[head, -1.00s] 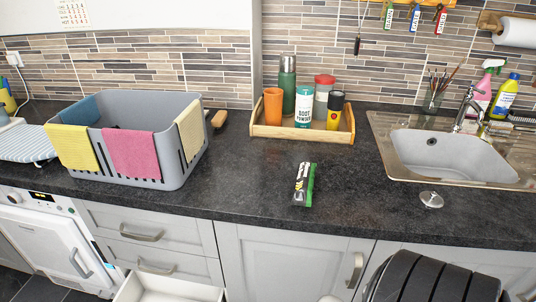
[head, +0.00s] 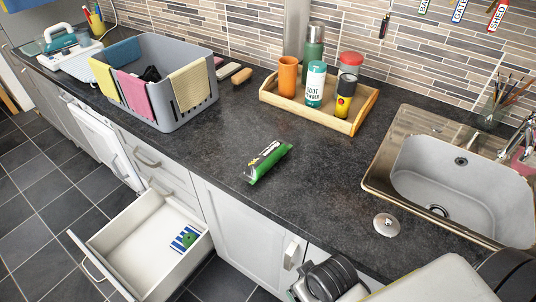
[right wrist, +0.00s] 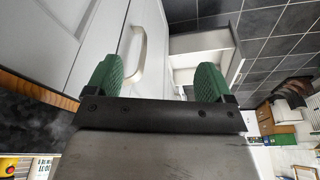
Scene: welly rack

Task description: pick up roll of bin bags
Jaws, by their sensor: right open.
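The roll of bin bags (head: 267,161) is a small green and black packet with a pale label. It lies on the dark worktop near the front edge, between the grey basket and the sink, with nothing touching it. My right gripper (right wrist: 158,82) shows in the right wrist view as two green fingers set wide apart, open and empty. It is in front of the cabinet fronts, away from the roll. In the head view only parts of my right arm show at the bottom right; its fingertips cannot be made out. My left gripper is not in view.
A grey basket (head: 183,121) with cloths stands left. A wooden tray (head: 322,118) of bottles stands behind the roll. The sink (head: 460,175) and a metal plug (head: 387,224) are right. An open drawer (head: 146,250) juts out below. The worktop around the roll is clear.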

